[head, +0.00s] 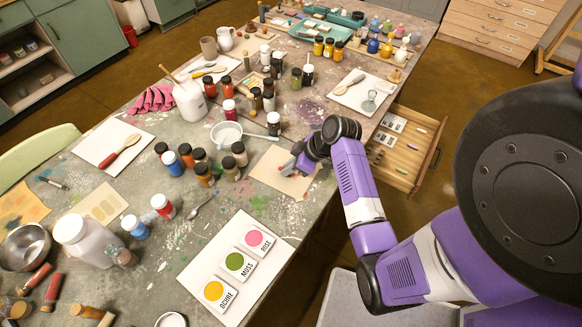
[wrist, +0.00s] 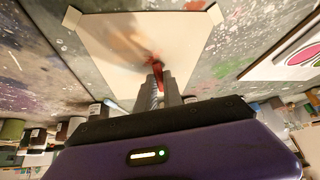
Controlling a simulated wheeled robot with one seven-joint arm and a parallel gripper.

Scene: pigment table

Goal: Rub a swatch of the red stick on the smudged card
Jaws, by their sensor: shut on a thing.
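The smudged card (head: 268,178) lies at the table's right edge in the head view, a pale cream sheet. In the wrist view the card (wrist: 105,50) fills the upper middle, taped at its corners, with a blurred brownish smudge. My gripper (head: 297,165) is low over the card in the head view. In the wrist view my gripper (wrist: 160,85) is shut on the red stick (wrist: 157,66), whose red end shows just beyond the fingertips at the card. Reddish colour shows around the tip; I cannot tell whether it is a mark or part of the stick.
A white board (head: 246,300) with pink, green and ochre swatch tiles lies nearer on the table. Several paint jars (head: 204,174) and a spoon (head: 200,206) stand or lie left of the card. An open drawer (head: 400,160) juts out at the right.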

